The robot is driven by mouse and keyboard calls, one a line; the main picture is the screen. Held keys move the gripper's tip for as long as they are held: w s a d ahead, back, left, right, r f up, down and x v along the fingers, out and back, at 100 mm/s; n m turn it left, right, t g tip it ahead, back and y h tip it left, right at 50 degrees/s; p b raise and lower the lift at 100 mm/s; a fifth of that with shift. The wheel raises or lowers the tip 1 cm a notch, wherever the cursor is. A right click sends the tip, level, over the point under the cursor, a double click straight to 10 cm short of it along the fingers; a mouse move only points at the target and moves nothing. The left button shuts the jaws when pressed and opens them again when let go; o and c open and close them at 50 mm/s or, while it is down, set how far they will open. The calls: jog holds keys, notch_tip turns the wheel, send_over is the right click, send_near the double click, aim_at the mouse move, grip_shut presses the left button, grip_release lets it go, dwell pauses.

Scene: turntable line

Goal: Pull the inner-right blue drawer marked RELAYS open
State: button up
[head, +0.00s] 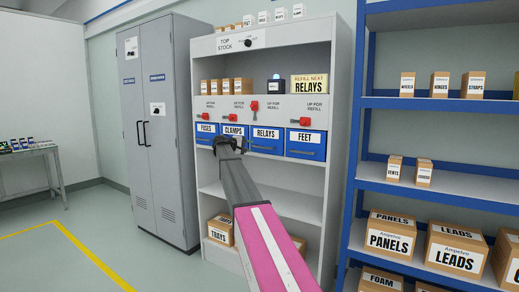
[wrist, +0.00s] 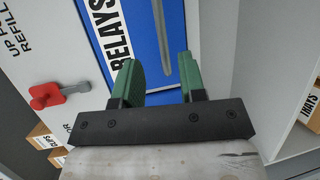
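The blue drawer marked RELAYS (head: 266,141) is in the cabinet's drawer row, between CLAMPS (head: 236,131) and FEET (head: 305,144). Its front looks shut, flush with its neighbours. In the wrist view the RELAYS front (wrist: 95,25) is turned sideways, with its grey bar handle (wrist: 161,35) running away from me. My gripper (wrist: 160,80) is open, its two green fingers apart. The near end of the handle shows between and beyond the fingers; I cannot tell if they touch it. In the head view my gripper (head: 229,143) covers part of the CLAMPS drawer.
Red levers (head: 254,105) sit above the drawers; one lever (wrist: 46,95) is near my gripper in the wrist view. A REFILL NEXT RELAYS sign (head: 309,85) stands above. A blue-framed shelf (head: 440,103) is at right, a grey locker (head: 155,125) at left.

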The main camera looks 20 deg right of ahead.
aim_at(261, 147)
jog(key=x, duration=0.9)
grip_shut()
